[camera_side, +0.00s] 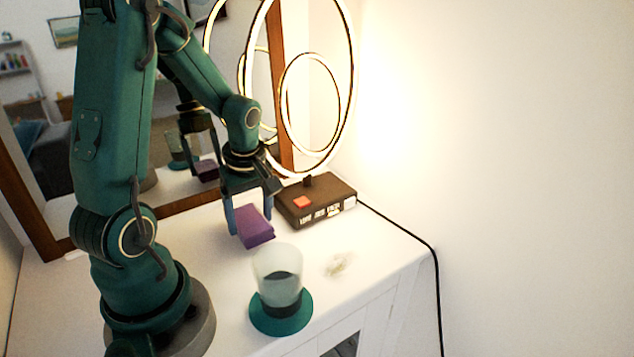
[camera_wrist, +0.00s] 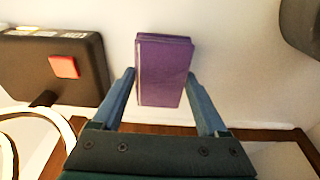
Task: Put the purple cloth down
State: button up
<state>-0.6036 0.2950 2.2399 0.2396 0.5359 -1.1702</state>
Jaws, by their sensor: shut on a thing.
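The purple cloth (camera_side: 256,227) is a folded block between the fingers of my gripper (camera_side: 251,216) in the side view. In the wrist view the cloth (camera_wrist: 164,75) stands out beyond the two blue fingertips of my gripper (camera_wrist: 160,80). My gripper is shut on it. The cloth is low over the white cabinet top (camera_side: 215,290); I cannot tell whether its underside touches the surface.
A dark box with a red button (camera_side: 315,203) stands just right of the cloth, with a lit ring lamp (camera_side: 352,85) behind. A frosted cup (camera_side: 277,272) on a teal coaster (camera_side: 281,318) is in front. A leaning mirror (camera_side: 40,215) stands behind. A pale smudge (camera_side: 337,265) marks the top.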

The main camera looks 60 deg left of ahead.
aim_at(254, 223)
jog(key=shift+f, duration=0.6)
jog(key=shift+f, duration=0.15)
jog(key=o, duration=1.2)
notch_tip(254, 223, up, 11)
jog(key=d, duration=0.2)
jog(key=s+d+r+m+t, duration=0.1)
jog(key=d+m+t, duration=0.1)
jog(key=d+m, duration=0.2)
jog(key=s+d+r+m+t+h, duration=0.1)
jog(key=d+m, duration=0.4)
jog(key=m, duration=0.3)
jog(key=s+d+r+m+t, duration=0.1)
jog(key=d+r+m+t, duration=0.1)
jog(key=d+m, duration=0.3)
jog(key=shift+s+m+t+h, duration=0.3)
jog(key=shift+s+m, duration=0.05)
jog(key=shift+m, duration=0.15)
